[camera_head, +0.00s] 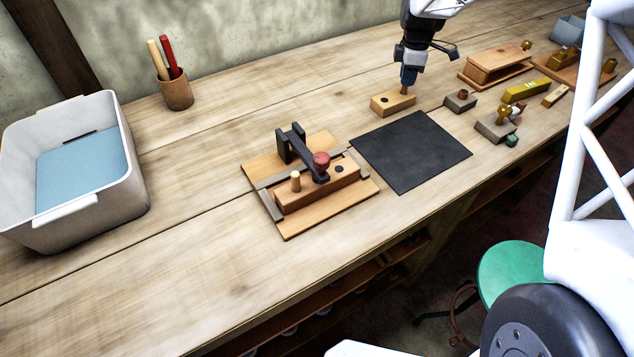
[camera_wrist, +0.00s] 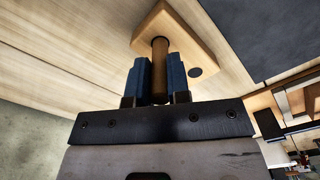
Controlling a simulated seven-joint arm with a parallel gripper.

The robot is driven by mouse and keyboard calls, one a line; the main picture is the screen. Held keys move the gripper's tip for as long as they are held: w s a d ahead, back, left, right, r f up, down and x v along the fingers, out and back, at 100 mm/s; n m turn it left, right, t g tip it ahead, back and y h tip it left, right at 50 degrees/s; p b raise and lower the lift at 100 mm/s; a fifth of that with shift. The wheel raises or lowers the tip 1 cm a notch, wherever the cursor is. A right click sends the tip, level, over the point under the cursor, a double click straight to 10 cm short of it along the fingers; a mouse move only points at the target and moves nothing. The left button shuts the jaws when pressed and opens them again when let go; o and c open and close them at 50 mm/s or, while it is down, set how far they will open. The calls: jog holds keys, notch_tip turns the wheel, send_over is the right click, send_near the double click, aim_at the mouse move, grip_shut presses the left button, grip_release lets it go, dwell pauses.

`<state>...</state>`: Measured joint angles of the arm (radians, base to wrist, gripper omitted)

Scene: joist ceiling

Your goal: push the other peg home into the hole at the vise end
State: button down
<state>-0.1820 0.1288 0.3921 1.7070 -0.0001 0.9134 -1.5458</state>
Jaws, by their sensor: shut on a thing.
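My gripper (camera_head: 408,82) is shut on a brown peg (camera_wrist: 160,68), which shows between its blue fingers in the wrist view. It is upright over the right end of a small loose wooden block (camera_head: 381,106). The peg meets this block in the picture; whether it is seated in it I cannot tell. The block has a dark open hole (camera_wrist: 195,72) near its other end. A clamped wooden block (camera_head: 318,188) lies in a wooden fixture (camera_head: 287,229) in the middle. A light peg (camera_head: 296,181) stands up from its left end, and a dark hole (camera_head: 339,169) shows at its right end.
A black toggle clamp with a red knob (camera_head: 321,159) rises over the fixture. A dark mat (camera_head: 412,150) lies between fixture and loose block. Grey blocks (camera_head: 460,103) and brass parts stand to the right. A white bin (camera_head: 120,195) and pen cup (camera_head: 175,92) are left. The front left bench is clear.

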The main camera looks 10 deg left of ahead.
jog(key=shift+r, duration=2.7)
jog(key=s+a+r, duration=0.1)
jog(key=s+a, duration=0.3)
jog(key=s, duration=0.7)
jog(key=s+a+r, duration=0.1)
jog(key=s+a, duration=0.3)
jog(key=s, duration=0.7)
jog(key=s+a+r, duration=0.1)
jog(key=s+a, duration=0.3)
jog(key=s, duration=0.8)
jog(key=shift+r, duration=0.25)
jog(key=shift+w+d+f, duration=0.1)
jog(key=shift+f, duration=0.1)
send_over(340, 169)
jog(key=shift+f, duration=2.55)
